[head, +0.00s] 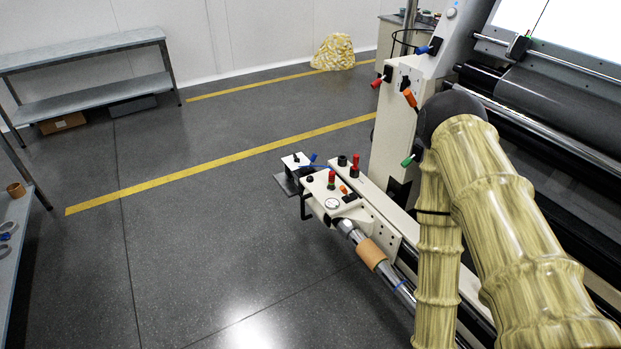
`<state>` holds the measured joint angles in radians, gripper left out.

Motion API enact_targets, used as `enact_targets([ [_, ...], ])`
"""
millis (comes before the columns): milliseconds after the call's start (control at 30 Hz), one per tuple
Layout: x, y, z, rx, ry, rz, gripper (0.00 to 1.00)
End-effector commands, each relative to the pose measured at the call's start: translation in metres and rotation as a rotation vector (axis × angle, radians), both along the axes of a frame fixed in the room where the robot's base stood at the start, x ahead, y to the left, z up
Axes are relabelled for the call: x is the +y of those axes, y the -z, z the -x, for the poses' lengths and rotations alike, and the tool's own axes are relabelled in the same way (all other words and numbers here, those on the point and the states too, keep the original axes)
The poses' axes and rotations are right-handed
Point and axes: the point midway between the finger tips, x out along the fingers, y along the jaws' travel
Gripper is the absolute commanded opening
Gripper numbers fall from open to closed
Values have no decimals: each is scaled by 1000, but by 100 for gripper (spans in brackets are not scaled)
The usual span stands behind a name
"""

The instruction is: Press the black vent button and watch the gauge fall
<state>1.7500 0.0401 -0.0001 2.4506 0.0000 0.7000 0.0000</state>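A small round gauge (332,203) with a white face sits on the cream control block at the end of the machine's low arm; its needle is too small to read. Several small controls stand around it: a black knob (342,160), a small black button (310,179), a black piece (350,197) right of the gauge, and two red-topped ones (331,178) (354,163). I cannot tell which black one is the vent button. My gripper is not in view. My arm shows at the right, bent, its links passing in front of the machine.
The large machine (390,140) with rollers and coloured handles fills the right side. A chrome shaft with a brown core (371,254) runs below the control block. Grey floor (220,240) left of it is clear. A shelf rack (90,70) stands far left.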

Motion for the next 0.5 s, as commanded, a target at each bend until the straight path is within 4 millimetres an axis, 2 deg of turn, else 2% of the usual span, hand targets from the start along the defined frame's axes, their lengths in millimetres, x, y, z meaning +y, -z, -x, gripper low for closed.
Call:
enact_targets([
  [33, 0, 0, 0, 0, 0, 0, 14],
  [100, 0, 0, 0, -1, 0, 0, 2],
  [133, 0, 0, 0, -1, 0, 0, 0],
  [500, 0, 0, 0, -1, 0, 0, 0],
])
